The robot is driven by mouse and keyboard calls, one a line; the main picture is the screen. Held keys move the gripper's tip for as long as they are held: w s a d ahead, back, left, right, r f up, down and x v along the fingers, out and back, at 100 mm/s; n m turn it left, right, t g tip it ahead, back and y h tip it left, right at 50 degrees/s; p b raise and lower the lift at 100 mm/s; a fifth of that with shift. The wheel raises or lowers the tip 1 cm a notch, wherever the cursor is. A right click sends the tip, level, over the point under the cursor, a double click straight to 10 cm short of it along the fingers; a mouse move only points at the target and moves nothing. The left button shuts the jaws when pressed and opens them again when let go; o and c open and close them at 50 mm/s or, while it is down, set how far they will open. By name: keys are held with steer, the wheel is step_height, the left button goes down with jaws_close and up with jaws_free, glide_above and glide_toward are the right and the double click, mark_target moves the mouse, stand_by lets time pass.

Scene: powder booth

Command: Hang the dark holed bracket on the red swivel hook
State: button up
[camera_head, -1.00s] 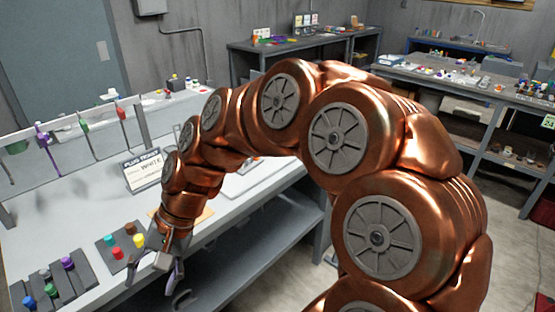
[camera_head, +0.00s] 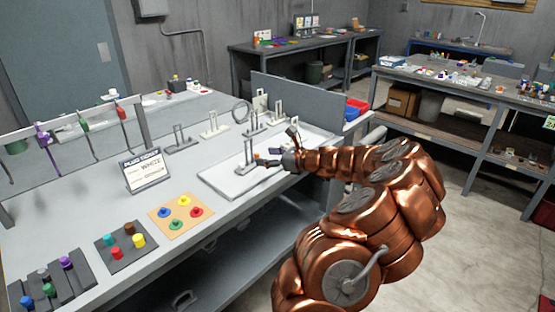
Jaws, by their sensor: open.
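The red swivel hook (camera_head: 121,113) hangs from the rail at the left, the rightmost of several coloured hooks, and nothing visible hangs on it. Several small upright pieces with openings stand on the bench. A darker grey one (camera_head: 180,138) stands right of the sign, but I cannot tell whether it is the dark holed bracket. My gripper (camera_head: 264,158) is open over the white tray (camera_head: 222,180), close to the right of a pale upright piece (camera_head: 248,152). I cannot tell whether they touch.
A sign (camera_head: 143,170) stands mid-bench. An orange board with coloured knobs (camera_head: 181,214) and dark blocks with coloured caps (camera_head: 120,250) lie at the front left. A grey panel (camera_head: 300,105) closes the bench's far right. Bare bench lies between sign and tray.

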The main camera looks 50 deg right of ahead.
mark_target(250, 164)
steer(key=d, duration=0.1)
steer(key=s+d+f+m, duration=0.1)
steer(key=shift+s+d+f+h, duration=0.1)
steer(key=shift+d+f+h, duration=0.05)
steer(key=shift+d+h, duration=0.2)
steer(key=shift+f, duration=0.15)
steer(key=b+x, duration=0.1)
steer(key=x, duration=0.2)
steer(key=b+x, duration=0.1)
steer(key=x, duration=0.7)
steer(key=shift+r+b, duration=0.3)
steer(key=shift+b, duration=0.1)
steer(key=shift+x, duration=1)
steer(key=shift+d, duration=0.1)
jaws_close()
